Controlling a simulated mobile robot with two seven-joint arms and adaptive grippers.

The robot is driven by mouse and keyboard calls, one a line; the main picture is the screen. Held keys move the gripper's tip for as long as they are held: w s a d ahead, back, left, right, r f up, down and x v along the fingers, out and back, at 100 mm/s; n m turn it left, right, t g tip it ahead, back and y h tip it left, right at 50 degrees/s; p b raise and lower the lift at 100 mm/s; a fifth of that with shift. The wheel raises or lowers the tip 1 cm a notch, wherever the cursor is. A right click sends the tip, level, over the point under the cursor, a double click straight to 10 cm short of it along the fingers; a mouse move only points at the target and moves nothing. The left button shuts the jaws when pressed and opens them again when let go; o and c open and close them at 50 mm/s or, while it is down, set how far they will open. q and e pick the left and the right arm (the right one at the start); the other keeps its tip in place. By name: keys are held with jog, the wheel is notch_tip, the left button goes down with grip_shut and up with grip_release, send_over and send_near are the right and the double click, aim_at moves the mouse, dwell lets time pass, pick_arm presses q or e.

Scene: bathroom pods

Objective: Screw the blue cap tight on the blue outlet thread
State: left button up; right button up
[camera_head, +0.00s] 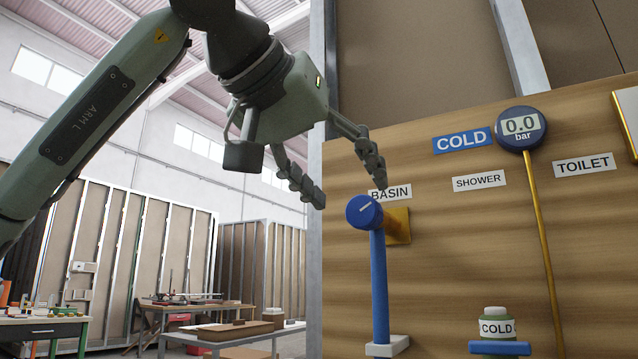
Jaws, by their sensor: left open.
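The blue cap (363,211) is a round blue piece with a white line across its face. It sits at the top of a blue pipe (379,285), in front of a brass fitting (399,226) on the wooden panel, below the BASIN label. The outlet thread cannot be made out behind the cap. My left gripper (350,190) is open just above and to the left of the cap, its fingers spread apart with nothing between them. My right gripper is not in view.
A blue gauge (521,129) reading 0.0 bar tops a brass pipe (542,250) to the right. A COLD tub (497,326) stands on a blue shelf (499,348) below. Workbenches (200,310) stand far back at left. The panel between cap and brass pipe is mostly clear.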

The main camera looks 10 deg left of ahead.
aim_at(360, 201)
pick_arm(q)
jog(key=x, duration=0.7)
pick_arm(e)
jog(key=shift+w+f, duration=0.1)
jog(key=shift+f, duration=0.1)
pick_arm(q)
jog(key=c, duration=1.4)
jog(key=shift+r+m+p, duration=0.15)
jog(key=shift+m+p, duration=0.15)
jog(key=shift+p, duration=0.4)
jog(key=shift+m+y+p, duration=0.5)
jog(key=shift+y+p, duration=0.1)
jog(key=shift+p, duration=0.25)
jog(key=shift+m+t+p, duration=0.3)
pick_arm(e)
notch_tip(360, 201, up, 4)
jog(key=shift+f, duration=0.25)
